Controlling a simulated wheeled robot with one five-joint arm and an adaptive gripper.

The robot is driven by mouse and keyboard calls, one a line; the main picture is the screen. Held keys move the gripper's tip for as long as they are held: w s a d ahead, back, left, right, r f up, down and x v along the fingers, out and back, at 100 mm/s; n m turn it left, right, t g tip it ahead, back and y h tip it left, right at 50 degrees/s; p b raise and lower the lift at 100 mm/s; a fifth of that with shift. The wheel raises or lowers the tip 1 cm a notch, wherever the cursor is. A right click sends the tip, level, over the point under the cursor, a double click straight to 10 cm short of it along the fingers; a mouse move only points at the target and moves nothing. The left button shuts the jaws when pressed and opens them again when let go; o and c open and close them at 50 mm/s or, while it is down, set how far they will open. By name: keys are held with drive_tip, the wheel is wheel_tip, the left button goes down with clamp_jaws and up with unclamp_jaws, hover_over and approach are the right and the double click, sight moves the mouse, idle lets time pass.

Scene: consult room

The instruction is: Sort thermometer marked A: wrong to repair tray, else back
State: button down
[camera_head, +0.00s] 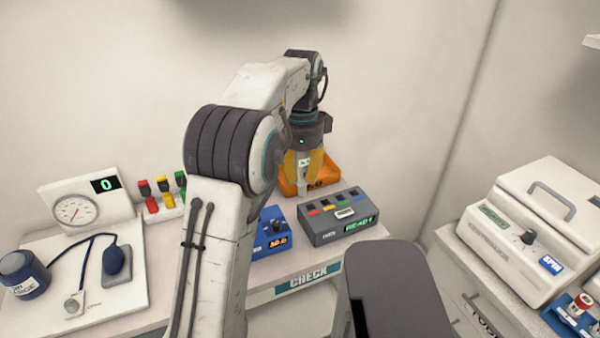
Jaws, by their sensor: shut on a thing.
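My gripper (303,167) has yellow fingers pointing down, shut on a slim white thing with a small lit display (304,161), probably a thermometer. I cannot read a letter on it. It is held upright in front of an orange tray (328,171) at the back of the counter; the picture does not settle whether it touches anything. The tray's front lettering is too small to read. A white rack (166,212) at the left has red, yellow and green items (145,188) standing along it; my arm hides its right side.
A grey box (318,234) with several coloured slots shows READY. A blue box (271,241) with an orange display stands beside it. A gauge (76,209) reading 0 and a cuff set (117,262) are left. A centrifuge (530,235) stands right, across a gap.

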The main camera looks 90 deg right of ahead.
sight(301, 160)
drive_tip(key=shift+r+p, duration=1.65)
drive_tip(key=shift+r, duration=0.05)
